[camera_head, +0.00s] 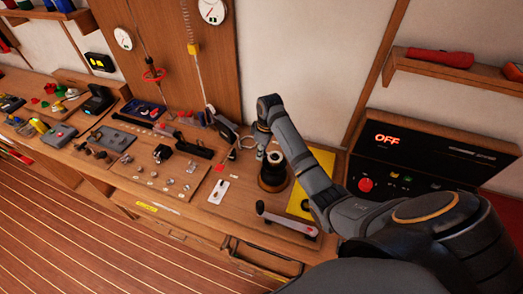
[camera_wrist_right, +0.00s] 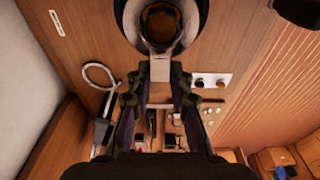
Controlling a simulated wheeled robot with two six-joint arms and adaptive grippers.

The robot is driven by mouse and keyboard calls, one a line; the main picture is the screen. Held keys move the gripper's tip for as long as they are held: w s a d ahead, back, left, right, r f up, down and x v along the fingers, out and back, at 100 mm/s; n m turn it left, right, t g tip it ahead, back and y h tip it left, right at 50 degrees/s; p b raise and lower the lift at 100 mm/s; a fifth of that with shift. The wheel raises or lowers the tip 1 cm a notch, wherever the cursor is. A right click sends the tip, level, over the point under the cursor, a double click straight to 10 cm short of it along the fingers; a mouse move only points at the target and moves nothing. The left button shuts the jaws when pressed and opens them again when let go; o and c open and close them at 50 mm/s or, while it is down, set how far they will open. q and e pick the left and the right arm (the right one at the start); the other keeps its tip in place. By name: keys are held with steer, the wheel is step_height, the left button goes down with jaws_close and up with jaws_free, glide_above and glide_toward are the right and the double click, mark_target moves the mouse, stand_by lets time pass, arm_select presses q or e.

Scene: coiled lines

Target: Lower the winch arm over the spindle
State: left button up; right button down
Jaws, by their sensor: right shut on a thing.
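The winch (camera_head: 272,177) is a dark round drum near the right end of the wooden bench, with a paler top. In the right wrist view its dark ring (camera_wrist_right: 136,38) surrounds a brownish centre, which may be the spindle (camera_wrist_right: 160,24). My right gripper (camera_head: 262,150) points down at the winch's back-left edge. In the right wrist view the gripper (camera_wrist_right: 160,80) is shut on a pale metal piece, seemingly the winch arm (camera_wrist_right: 160,69), at the ring's edge. I cannot tell its height above the spindle. My left gripper is not in view.
A grey lever with a red end (camera_head: 285,218) lies in front of the winch. A yellow plate (camera_head: 301,201) is at its right. A black OFF panel (camera_head: 420,150) stands at right.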

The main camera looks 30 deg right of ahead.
steer(key=shift+f+b, duration=0.45)
steer(key=shift+f, duration=1)
steer(key=c, duration=1.4)
jaws_free()
steer(key=shift+r, duration=0.1)
steer(key=shift+o, duration=0.3)
steer(key=o, duration=0.5)
steer(key=shift+o, duration=0.2)
